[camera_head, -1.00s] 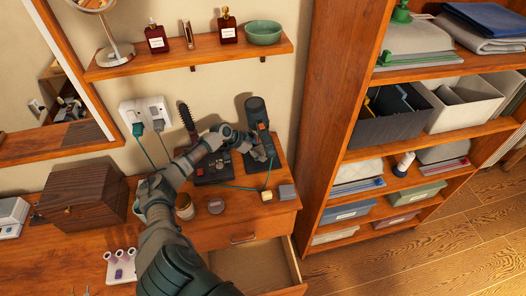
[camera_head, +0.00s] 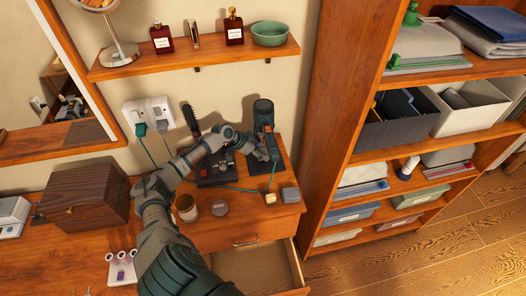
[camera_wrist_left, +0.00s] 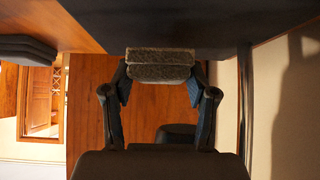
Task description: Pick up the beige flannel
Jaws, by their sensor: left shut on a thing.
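My left gripper (camera_head: 262,152) is at the back right of the dressing table, close in front of a dark upright device (camera_head: 263,112). In the left wrist view, the fingers (camera_wrist_left: 160,68) are closed around a small grey-beige textured piece (camera_wrist_left: 160,72). I cannot tell whether it is the flannel. A dark surface fills the top of that view just beyond it. A folded grey-beige cloth (camera_head: 492,44) lies on the upper shelf at the right, partly under a folded blue cloth (camera_head: 490,20). No gripper is near it. My right gripper is not in view.
The dressing table holds a wooden box (camera_head: 85,196), a jar (camera_head: 186,207), a round tin (camera_head: 219,208) and small blocks (camera_head: 290,194). A drawer (camera_head: 262,268) stands open below. The shelf unit at the right has bins (camera_head: 395,125). The wooden floor is clear.

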